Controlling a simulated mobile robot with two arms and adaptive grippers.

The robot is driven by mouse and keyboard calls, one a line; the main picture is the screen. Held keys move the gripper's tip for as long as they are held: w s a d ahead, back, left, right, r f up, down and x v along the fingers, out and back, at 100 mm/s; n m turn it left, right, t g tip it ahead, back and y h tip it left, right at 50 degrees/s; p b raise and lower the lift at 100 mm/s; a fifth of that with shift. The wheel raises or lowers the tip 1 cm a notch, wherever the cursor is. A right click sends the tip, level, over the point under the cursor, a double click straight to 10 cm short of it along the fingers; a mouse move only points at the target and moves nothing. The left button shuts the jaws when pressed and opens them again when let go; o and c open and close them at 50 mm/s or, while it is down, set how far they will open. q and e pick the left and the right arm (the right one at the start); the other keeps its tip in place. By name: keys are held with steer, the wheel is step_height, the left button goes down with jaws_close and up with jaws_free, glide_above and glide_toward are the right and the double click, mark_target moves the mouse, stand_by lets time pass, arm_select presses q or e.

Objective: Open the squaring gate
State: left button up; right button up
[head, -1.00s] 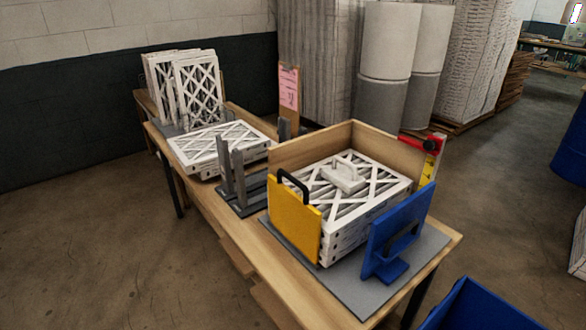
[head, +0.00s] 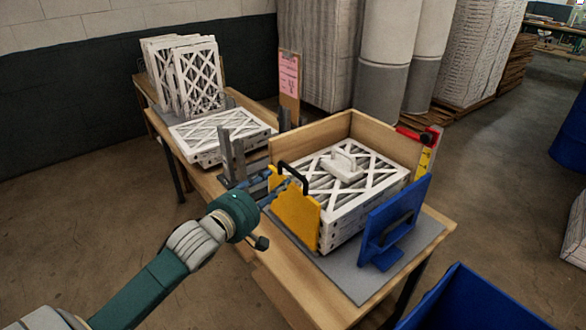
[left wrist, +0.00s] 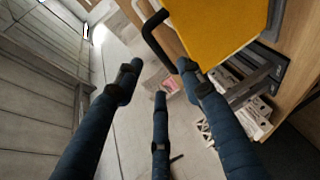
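The yellow gate panel (head: 295,213) with a black loop handle (head: 292,172) stands upright at the left front of the wooden box corner. In the left wrist view the yellow panel (left wrist: 215,28) fills the top and its black handle (left wrist: 153,36) lies just ahead of the fingertips. My left gripper (head: 281,187) is close to the handle, its fingers overlapping the panel's upper left in the head view. In the left wrist view the gripper (left wrist: 160,80) has its fingers spread, with nothing between them. I cannot tell whether a finger touches the handle. My right gripper is in neither view.
White framed filters (head: 350,190) are stacked inside the wooden corner (head: 290,150), with a white handled block (head: 342,166) on top. A blue panel (head: 395,218) stands at the front right. Grey upright posts (head: 231,155) stand left of the gate. A blue bin (head: 470,295) is lower right.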

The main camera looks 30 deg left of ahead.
mark_target(292, 171)
arm_select(q)
steer(key=w, duration=0.3)
steer(key=w+f+p, duration=0.1)
steer(key=w, duration=0.2)
steer(key=w+p, duration=0.1)
steer(key=w, duration=0.2)
steer(key=shift+w+a+f, duration=0.1)
steer(key=shift+f, duration=0.05)
steer(key=shift+w+f, duration=0.25)
steer(key=shift+w, duration=0.5)
steer(key=shift+c, duration=0.5)
jaws_close()
